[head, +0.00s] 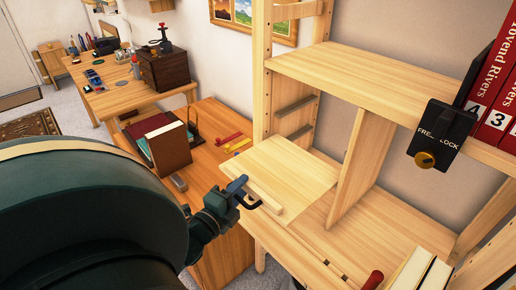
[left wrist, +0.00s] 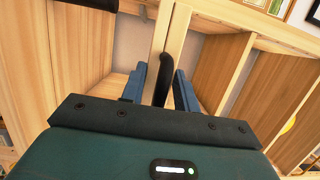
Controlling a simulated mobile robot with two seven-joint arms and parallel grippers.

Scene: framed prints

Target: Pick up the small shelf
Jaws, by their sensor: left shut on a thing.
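The small shelf (head: 290,170) is a light wood board with a raised front strip and a dark handle (head: 249,203). It sits in the left part of the wooden shelf unit (head: 345,72), left of the upright divider (head: 357,165). Its front edge sticks out toward my arm. My left gripper (head: 238,190) is at this front edge, shut on the handle. In the left wrist view the blue fingers (left wrist: 158,86) stand either side of the black handle (left wrist: 165,78). I cannot tell whether the board still rests on its supports. My right gripper is out of view.
Dark metal rails (head: 297,106) line the unit's left side. Red binders (head: 495,95) and a black lock box (head: 440,135) are at the upper right. A desk (head: 205,165) with a book holder (head: 165,145) stands close on the left. Books (head: 418,272) stand at the lower right.

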